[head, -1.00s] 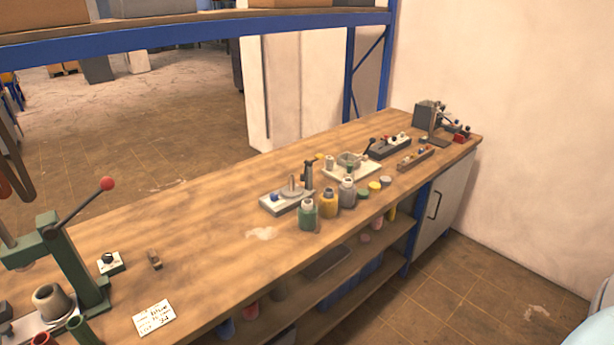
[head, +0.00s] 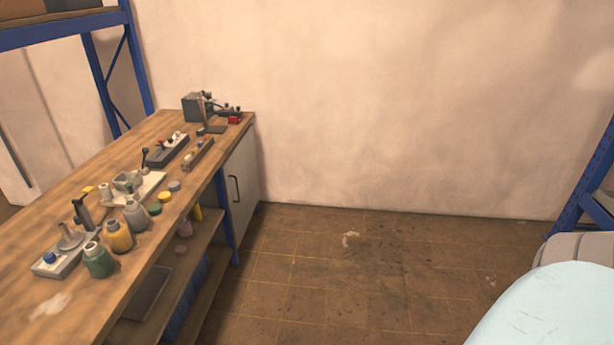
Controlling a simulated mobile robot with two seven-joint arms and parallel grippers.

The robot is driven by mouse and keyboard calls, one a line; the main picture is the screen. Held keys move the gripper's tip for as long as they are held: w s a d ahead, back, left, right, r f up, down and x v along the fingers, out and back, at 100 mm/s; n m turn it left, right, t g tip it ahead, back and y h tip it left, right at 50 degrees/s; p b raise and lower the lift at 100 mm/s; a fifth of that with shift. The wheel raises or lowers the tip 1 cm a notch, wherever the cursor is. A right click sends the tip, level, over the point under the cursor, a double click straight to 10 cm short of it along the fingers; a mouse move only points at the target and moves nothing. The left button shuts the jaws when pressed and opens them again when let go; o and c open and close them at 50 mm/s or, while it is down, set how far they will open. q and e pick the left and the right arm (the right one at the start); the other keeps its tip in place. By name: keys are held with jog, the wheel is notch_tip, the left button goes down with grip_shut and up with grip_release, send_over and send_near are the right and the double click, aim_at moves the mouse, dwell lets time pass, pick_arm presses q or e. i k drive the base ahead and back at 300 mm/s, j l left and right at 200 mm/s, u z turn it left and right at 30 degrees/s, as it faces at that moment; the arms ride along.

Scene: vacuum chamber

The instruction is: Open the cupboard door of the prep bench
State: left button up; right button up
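The prep bench (head: 60,212) runs along the left side of the head view, with a wooden top and open shelves below. Its pale cupboard door (head: 242,185) is at the far end, under the bench top, next to a blue leg. The door looks shut. A dark vertical bar handle (head: 234,189) sits near the door's left edge. Neither of my grippers shows in the view.
Bottles and caps (head: 121,236) and small tools stand on the bench top. The tiled floor (head: 340,265) in front of the cupboard is clear. A pale blue rounded object (head: 555,310) is at the lower right, near a blue rack post (head: 590,180). A plain wall closes the back.

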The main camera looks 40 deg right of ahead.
aim_at(239, 170)
jog(key=z, duration=0.95)
jog(key=u, duration=0.65)
jog(key=i+l+u, duration=0.3)
jog(key=l+u, duration=0.3)
jog(key=i+l+u, duration=0.2)
jog(key=u, duration=0.15)
jog(key=i+l+u, duration=0.2)
jog(key=l, duration=0.4)
jog(key=l+u, duration=0.15)
jog(key=l, duration=0.4)
jog(key=l+u, duration=0.1)
jog(key=l, duration=0.45)
jog(key=i+l, duration=0.1)
jog(key=l, duration=0.45)
jog(key=i+l, duration=0.1)
jog(key=l, duration=1.15)
jog(key=i+l, duration=0.15)
jog(key=l, duration=0.5)
jog(key=u, duration=0.05)
